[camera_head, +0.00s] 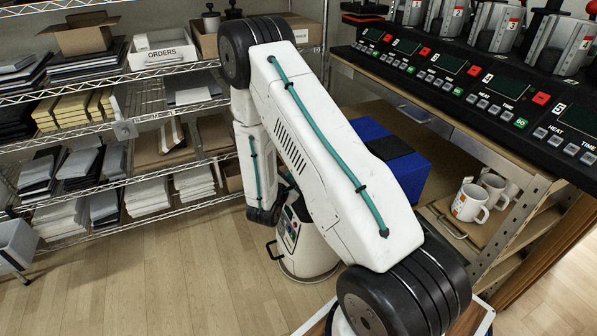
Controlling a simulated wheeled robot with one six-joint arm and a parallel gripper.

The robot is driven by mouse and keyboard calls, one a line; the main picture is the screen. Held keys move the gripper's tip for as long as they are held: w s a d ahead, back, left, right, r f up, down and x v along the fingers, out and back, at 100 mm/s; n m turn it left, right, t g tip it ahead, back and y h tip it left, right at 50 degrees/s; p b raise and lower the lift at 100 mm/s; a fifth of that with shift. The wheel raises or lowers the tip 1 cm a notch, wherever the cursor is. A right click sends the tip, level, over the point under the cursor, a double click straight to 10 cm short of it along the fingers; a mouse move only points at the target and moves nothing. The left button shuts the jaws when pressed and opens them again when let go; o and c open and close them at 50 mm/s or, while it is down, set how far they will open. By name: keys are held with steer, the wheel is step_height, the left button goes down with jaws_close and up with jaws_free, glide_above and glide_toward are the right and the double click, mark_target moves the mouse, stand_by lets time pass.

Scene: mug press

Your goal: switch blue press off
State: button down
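A blue box-like body (421,174) with a black patch on top stands on the wooden bench's lower level, right of my arm and partly hidden by it. I cannot tell whether it is a press, and no switch shows on it. A row of grey mug presses (496,27) stands at the top right, with a black control panel (478,84) in front. The panel has red buttons (541,98), green buttons (520,123), HEAT and TIME keys and dark displays. My white arm crosses the middle and folds down on the left. My gripper is not visible.
Wire shelves (140,115) with boxes and stacked paper fill the left. White mugs (470,202) sit on a low wooden shelf at right. A white rounded unit (312,259) with a control panel stands on the floor behind my arm. The wooden floor (150,285) at lower left is clear.

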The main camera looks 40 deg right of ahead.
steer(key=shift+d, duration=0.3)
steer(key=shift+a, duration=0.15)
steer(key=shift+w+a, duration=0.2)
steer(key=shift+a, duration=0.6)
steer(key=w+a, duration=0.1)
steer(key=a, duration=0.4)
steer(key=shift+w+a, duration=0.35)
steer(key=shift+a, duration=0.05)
